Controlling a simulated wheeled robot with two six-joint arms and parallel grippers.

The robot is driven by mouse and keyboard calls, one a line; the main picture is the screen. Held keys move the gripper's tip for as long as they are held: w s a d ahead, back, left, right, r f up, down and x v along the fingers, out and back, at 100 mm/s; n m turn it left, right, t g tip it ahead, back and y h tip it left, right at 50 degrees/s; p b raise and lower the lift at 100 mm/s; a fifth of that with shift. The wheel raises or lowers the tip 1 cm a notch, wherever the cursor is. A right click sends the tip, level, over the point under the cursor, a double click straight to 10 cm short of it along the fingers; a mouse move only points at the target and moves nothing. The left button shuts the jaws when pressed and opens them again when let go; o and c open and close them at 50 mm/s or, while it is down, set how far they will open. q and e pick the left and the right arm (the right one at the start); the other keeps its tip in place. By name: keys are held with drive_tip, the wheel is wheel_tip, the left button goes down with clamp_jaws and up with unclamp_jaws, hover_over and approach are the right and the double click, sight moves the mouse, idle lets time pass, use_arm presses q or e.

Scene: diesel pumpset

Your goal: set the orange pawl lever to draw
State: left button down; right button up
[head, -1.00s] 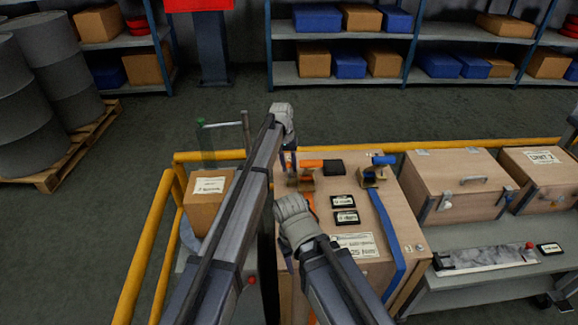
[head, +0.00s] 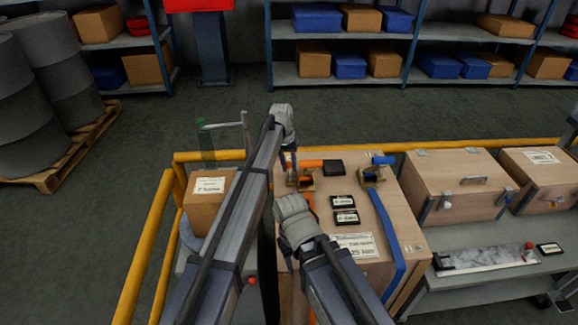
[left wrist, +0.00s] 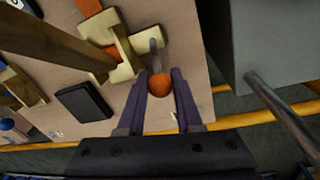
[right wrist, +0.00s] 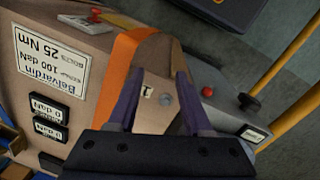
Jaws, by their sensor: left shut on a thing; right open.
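The orange pawl lever (left wrist: 160,88) shows in the left wrist view as a round orange knob on a short grey stem. It joins a brass ratchet buckle (left wrist: 122,48), also seen in the head view (head: 305,181). My left gripper (left wrist: 161,90) is shut on the knob, one finger on each side. In the head view my left arm hides the knob. My right gripper (right wrist: 155,95) is open and empty beside the wooden box, near the orange strap (right wrist: 132,62) hanging over its edge.
A blue strap (head: 387,235) with its own ratchet (head: 372,178) lies right of the orange one. Two black displays (head: 342,201) (head: 346,217) sit between them. A yellow rail (head: 215,155) runs behind. A cardboard box (head: 205,212) stands left of my left arm.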

use_arm(q)
drive_tip(key=shift+s+a+r+t, duration=0.1)
drive_tip(key=shift+s+r+t, duration=0.15)
drive_tip(key=shift+s+t, duration=0.3)
drive_tip(key=shift+s+r+t, duration=0.1)
drive_tip(key=shift+s+t, duration=0.2)
drive_tip(key=shift+t, duration=0.15)
drive_tip(key=shift+s+r+t, duration=0.1)
drive_tip(key=shift+s+t, duration=0.25)
drive_tip(key=shift+t, duration=0.55)
drive_tip(key=shift+r+t+b, duration=0.25)
drive_tip(key=shift+t+b, duration=0.25)
drive_tip(key=shift+t, duration=0.2)
drive_tip(key=c, duration=0.6)
unclamp_jaws()
drive_tip(key=shift+r, duration=0.15)
